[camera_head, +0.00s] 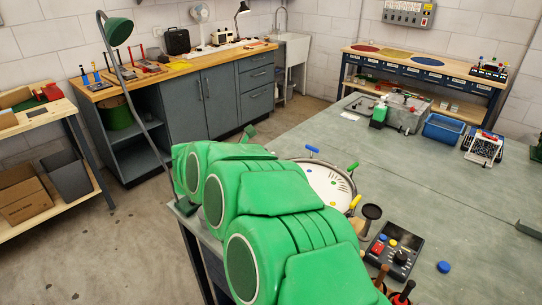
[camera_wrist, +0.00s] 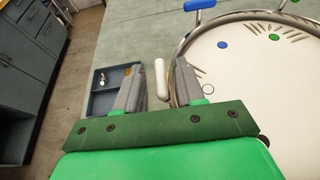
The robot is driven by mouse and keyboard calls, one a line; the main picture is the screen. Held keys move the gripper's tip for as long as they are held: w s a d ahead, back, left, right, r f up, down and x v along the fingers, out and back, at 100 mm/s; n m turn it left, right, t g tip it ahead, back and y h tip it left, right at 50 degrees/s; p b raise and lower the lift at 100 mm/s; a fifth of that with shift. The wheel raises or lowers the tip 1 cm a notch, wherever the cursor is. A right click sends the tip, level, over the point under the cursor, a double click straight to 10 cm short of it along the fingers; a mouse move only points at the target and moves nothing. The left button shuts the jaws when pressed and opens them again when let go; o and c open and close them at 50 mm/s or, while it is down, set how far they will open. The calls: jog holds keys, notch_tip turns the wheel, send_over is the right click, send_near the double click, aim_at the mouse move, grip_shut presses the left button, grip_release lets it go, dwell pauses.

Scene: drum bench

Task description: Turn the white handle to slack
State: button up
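The white handle (camera_wrist: 161,79) stands at the left edge of the drum in the wrist view. My gripper (camera_wrist: 160,72) is open, with one grey finger on each side of the handle. There is a gap to the left finger; whether the right finger touches the handle I cannot tell. The drum (camera_wrist: 245,70) has a pale head with coloured dots and a metal rim. In the head view the drum (camera_head: 326,186) is partly hidden by my green arm, which also hides the white handle and my gripper.
Blue (camera_head: 312,149), green (camera_head: 352,167) and yellow (camera_head: 354,203) handles surround the drum. A small dark-blue tray (camera_wrist: 98,103) lies left of my gripper. A black control box (camera_head: 395,255) and a blue bin (camera_head: 443,128) stand on the bench. The bench's right part is mostly clear.

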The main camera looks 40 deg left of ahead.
jog(key=v, duration=0.4)
jog(key=shift+s, duration=0.2)
dwell(0.3)
